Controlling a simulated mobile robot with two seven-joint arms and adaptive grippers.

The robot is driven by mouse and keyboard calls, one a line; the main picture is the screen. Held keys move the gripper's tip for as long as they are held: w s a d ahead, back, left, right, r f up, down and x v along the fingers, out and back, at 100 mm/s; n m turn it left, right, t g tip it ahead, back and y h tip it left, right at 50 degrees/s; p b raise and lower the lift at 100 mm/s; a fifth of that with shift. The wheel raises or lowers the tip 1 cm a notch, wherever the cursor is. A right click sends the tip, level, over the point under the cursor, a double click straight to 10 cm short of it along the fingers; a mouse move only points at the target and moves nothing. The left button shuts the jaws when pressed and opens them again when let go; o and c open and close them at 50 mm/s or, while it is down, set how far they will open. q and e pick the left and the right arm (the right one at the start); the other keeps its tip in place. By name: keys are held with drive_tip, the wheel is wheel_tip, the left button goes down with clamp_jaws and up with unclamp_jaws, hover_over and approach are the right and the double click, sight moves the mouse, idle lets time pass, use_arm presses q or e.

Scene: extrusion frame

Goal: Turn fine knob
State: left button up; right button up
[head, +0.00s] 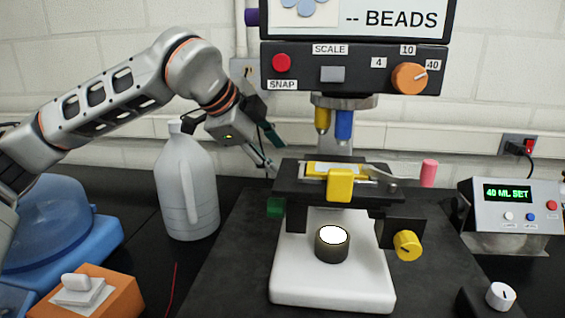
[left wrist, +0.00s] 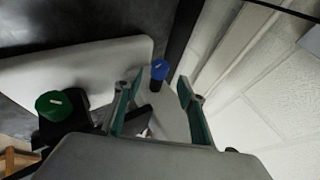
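A microscope with a white base (head: 290,292) and a black stage (head: 295,182) stands in the middle of the head view. A green knob (head: 275,207) is on its left side and a yellow knob (head: 407,246) on its right. The left wrist view shows the green knob (left wrist: 55,105) and a smaller blue knob (left wrist: 160,70); no label tells which is the fine one. My left gripper (head: 269,152) is beside the stage's left edge, above the green knob. Its teal-padded fingers (left wrist: 157,103) are apart and empty, with the blue knob appearing between their tips. My right gripper is not in view.
A white jug (head: 187,190) stands left of the microscope, close under my left arm. A blue device (head: 75,235) and an orange box (head: 95,292) are further left. A control box (head: 520,215) is at the right. A screen panel with an orange dial (head: 408,78) is above.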

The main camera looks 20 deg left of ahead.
use_arm(q)
drive_tip(key=v, duration=0.6)
drive_tip(key=shift+s+r, duration=0.25)
drive_tip(key=shift+r, duration=0.05)
drive_tip(key=shift+a, duration=0.1)
